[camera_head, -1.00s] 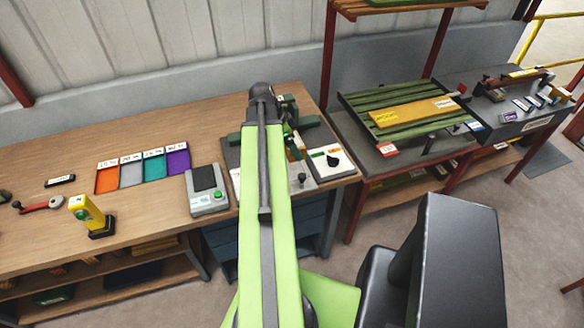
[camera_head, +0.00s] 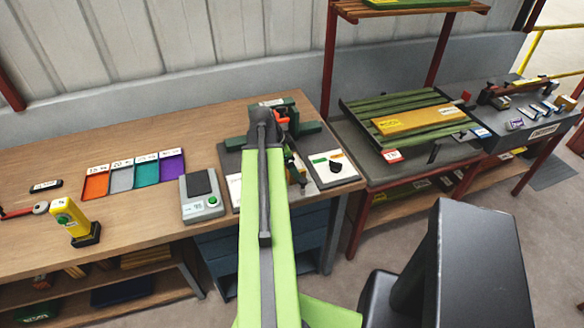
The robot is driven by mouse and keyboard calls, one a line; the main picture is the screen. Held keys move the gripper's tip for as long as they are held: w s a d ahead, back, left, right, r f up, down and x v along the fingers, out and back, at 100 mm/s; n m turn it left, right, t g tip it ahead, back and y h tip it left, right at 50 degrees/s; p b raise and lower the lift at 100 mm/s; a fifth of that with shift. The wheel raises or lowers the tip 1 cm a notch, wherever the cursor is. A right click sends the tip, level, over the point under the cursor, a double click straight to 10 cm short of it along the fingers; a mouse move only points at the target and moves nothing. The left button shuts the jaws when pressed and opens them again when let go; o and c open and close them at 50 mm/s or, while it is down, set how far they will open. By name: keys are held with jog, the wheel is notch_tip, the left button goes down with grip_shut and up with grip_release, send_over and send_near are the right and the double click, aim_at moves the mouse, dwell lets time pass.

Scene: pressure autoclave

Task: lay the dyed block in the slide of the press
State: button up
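A dark green press-like machine (camera_head: 309,128) stands on a dark base at the right end of the wooden bench. My arm reaches over it and hides much of it, so its slide cannot be made out. A small orange-red piece (camera_head: 281,117) shows at the machine just right of my arm's end. I cannot tell whether it is the dyed block, part of the machine, or something held. My gripper is hidden behind my arm or merges with the dark parts there; its fingers cannot be made out.
A knob panel (camera_head: 333,168) and a grey scale (camera_head: 202,196) flank my arm. Orange (camera_head: 96,187), grey (camera_head: 121,180), teal (camera_head: 147,174) and purple (camera_head: 172,167) trays lie left. A yellow meter (camera_head: 72,217) stands farther left. A green rack (camera_head: 370,107) bears a yellow plank (camera_head: 418,119).

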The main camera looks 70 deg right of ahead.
jog(key=o, duration=1.3)
jog(key=p+v, duration=1.1)
jog(key=v, duration=0.1)
jog(key=shift+r+p, duration=0.15)
jog(key=shift+p, duration=0.2)
